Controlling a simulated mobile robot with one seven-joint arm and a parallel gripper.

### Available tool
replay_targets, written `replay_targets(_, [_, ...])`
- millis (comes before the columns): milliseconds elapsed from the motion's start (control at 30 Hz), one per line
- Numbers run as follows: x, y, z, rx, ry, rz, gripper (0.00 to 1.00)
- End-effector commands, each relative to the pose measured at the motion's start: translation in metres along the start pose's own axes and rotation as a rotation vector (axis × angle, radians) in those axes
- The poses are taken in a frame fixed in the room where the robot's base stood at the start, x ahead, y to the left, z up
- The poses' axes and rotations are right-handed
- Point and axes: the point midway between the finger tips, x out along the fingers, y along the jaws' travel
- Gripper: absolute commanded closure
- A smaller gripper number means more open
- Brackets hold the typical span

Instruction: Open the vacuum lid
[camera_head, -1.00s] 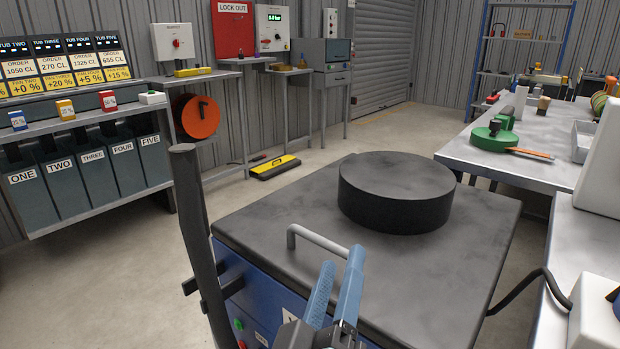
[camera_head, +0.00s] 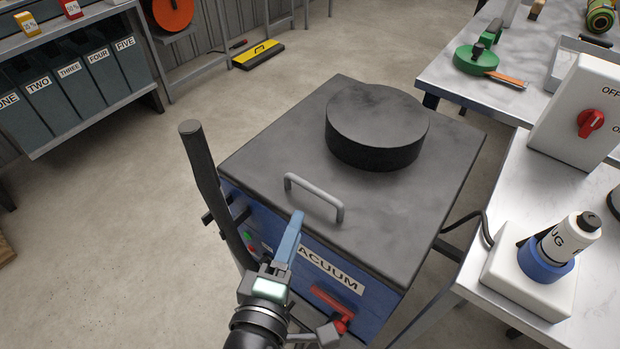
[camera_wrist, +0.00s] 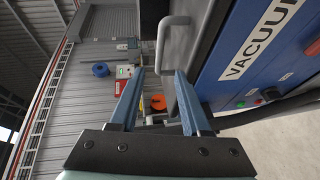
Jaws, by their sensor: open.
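The vacuum machine is a blue box with a VACUUM label (camera_head: 328,270) on its front. Its dark grey lid (camera_head: 268,150) lies flat and shut on top. A light grey bar handle (camera_head: 314,196) stands up near the lid's front edge. A thick black disc (camera_head: 376,125) rests on the lid toward the back. My gripper (camera_head: 296,218) is open and empty, just in front of and below the handle. In the wrist view, the handle (camera_wrist: 163,42) shows just beyond the gap between the blue fingers (camera_wrist: 160,74), apparently not between them.
A dark upright lever (camera_head: 208,180) stands at the machine's left side. A red handle (camera_head: 332,303) juts from its front. At the right, a bench holds a white switch box (camera_head: 578,115) and a white-and-blue device (camera_head: 545,262).

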Motion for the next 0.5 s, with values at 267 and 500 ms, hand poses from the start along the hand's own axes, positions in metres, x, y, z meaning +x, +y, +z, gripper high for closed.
replay_targets(267, [0.052, 0.002, 0.001, 0.002, -0.002, 0.004, 0.53])
replay_targets(500, [0.093, 0.002, 0.001, 0.002, -0.001, 0.003, 0.53])
